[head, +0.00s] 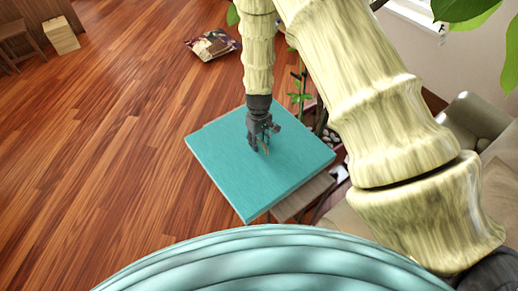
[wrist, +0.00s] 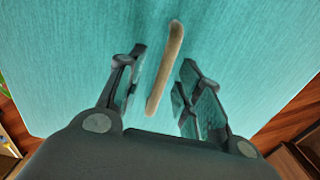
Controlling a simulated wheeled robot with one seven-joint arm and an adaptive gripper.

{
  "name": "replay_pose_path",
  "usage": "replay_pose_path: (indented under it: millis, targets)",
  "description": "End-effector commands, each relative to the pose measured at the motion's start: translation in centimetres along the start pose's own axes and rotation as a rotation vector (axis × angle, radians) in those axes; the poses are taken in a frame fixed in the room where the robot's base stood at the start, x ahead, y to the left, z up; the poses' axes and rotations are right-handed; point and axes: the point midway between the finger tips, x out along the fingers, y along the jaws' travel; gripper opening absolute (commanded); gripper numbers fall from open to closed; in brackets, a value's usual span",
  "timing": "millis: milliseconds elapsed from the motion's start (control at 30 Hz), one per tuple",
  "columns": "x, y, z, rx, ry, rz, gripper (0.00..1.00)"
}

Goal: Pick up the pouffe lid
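The pouffe lid (head: 218,158) is a flat teal square, lying on a box-like base in the head view. Its teal surface (wrist: 245,50) fills most of the wrist view. A slim tan handle (wrist: 165,70) stands out on the lid; in the head view only a small part of it (head: 266,149) shows beside the fingers. My gripper (head: 262,140) is over the middle of the lid. In the wrist view my gripper (wrist: 162,78) is open, with the handle lined up between its fingers and a gap on both sides. I cannot tell whether the fingertips reach down beside the handle.
Wooden floor (head: 110,130) lies open to the left. A plant (head: 300,92) stands close behind the lid, and a beige sofa (head: 478,120) is at the right. A patterned cushion-like item (head: 212,45) lies on the floor at the back. A wooden box (head: 61,36) stands at the far left.

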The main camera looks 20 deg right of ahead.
Motion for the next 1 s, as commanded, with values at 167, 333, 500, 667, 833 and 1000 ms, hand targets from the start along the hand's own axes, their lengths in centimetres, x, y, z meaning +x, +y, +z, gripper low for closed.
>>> replay_pose_path:
  millis: [167, 333, 500, 667, 833, 1000]
  targets:
    - [0.47, 0.01, -0.01, -0.001, 0.0, 0.0, 0.35]
    - [0.48, 0.01, -0.01, -0.001, 0.0, 0.0, 0.35]
    - [0.47, 0.01, 0.0, 0.0, 0.0, 0.0, 0.06]
    - [0.46, 0.02, 0.0, 0.0, 0.0, 0.0, 0.0]
    - [0.34, 0.05, -0.08, 0.0, 0.002, 0.001, 0.0]
    - [0.16, 0.06, -0.09, 0.0, 0.002, 0.001, 0.0]
